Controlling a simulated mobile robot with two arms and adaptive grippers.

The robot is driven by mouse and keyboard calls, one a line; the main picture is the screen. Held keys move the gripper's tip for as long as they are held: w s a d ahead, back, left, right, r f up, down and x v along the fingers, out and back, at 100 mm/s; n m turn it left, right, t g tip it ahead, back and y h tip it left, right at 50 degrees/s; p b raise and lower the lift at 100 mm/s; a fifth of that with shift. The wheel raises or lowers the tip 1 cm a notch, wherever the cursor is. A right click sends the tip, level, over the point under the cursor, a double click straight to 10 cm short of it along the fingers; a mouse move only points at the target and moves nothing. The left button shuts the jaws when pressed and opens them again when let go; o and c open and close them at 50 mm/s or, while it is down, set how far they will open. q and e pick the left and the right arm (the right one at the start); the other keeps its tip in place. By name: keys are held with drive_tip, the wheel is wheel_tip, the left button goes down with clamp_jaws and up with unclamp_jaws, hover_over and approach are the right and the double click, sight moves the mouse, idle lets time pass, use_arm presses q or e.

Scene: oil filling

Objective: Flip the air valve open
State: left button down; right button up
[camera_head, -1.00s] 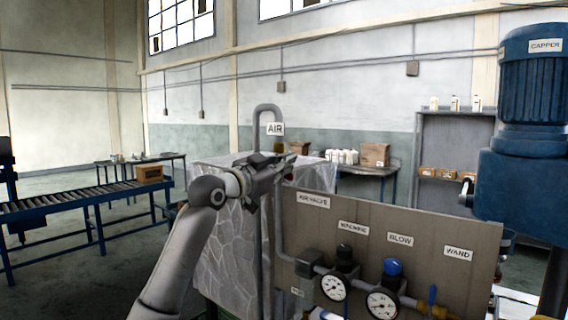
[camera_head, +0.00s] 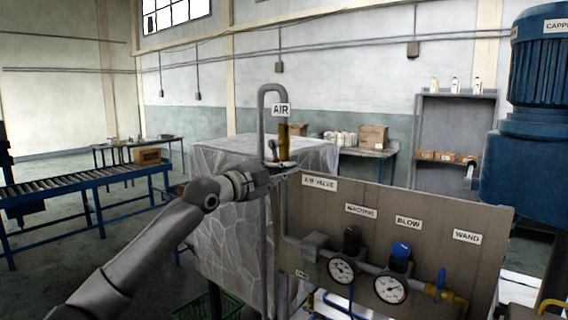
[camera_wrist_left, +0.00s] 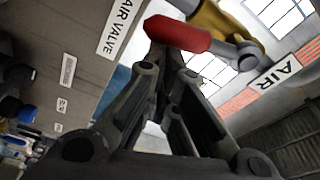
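The air valve has a brass body and a red lever. In the head view the brass body (camera_head: 284,142) stands on the grey pipe below the AIR sign. In the left wrist view the red lever (camera_wrist_left: 178,34) lies across the picture top, with the brass body (camera_wrist_left: 222,26) to its right. My left gripper (camera_head: 264,178) is just below and left of the valve in the head view. Its fingers (camera_wrist_left: 168,74) converge and look shut, with no object visible between them. The tips are close to the lever; contact cannot be told. My right gripper is out of view.
The brown panel (camera_head: 340,206) with gauges, knobs and labels stands right of the valve. A covered block (camera_head: 225,245) is behind my left arm. The blue capper machine (camera_head: 530,155) is at the right. A roller conveyor (camera_head: 85,185) is at the far left.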

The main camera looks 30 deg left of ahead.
use_arm(q)
drive_tip(key=shift+a+f, duration=0.55)
drive_tip(key=shift+a, duration=0.1)
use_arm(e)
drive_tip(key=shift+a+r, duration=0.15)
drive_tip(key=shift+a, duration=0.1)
use_arm(q)
drive_tip(key=shift+a, duration=0.1)
drive_tip(key=shift+w, duration=0.1)
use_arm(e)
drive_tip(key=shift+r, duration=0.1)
